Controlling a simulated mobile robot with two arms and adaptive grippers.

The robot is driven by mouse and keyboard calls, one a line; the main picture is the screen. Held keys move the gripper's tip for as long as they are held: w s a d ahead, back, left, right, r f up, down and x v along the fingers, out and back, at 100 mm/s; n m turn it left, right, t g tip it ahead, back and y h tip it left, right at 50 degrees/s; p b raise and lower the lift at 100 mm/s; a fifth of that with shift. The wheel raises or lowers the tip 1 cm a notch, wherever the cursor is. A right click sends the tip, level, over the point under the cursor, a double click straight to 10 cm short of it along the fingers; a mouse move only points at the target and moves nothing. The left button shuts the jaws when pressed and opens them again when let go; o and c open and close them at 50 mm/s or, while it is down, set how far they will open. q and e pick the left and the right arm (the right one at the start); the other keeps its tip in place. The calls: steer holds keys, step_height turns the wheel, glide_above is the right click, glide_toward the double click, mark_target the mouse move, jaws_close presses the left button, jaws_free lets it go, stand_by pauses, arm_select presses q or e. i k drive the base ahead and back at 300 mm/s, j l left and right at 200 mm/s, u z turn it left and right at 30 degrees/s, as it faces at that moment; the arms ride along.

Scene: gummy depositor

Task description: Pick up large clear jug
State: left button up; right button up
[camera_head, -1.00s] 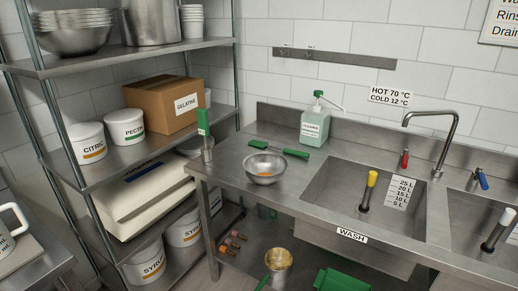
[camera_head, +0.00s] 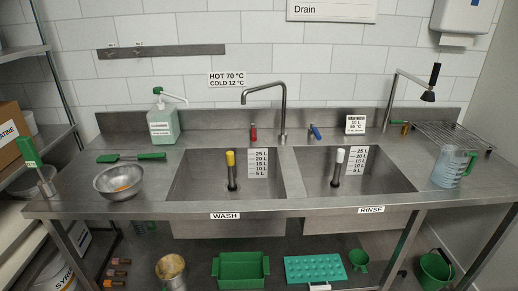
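A large clear jug (camera_head: 451,167) with a bluish tint stands upright on the steel counter at the right, beside the rinse basin and in front of a wire rack. Its handle seems to be on its right side. Neither of my grippers shows in the head view, and nothing touches the jug.
The wash basin (camera_head: 203,179) and rinse basin (camera_head: 392,178) lie left of the jug. The wire drying rack (camera_head: 450,137) is behind it. A metal bowl (camera_head: 118,183) sits at the counter's left. A green bucket (camera_head: 434,268) and green tray (camera_head: 241,268) are below.

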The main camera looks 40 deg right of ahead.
mark_target(451, 163)
steer(key=z, duration=2.5)
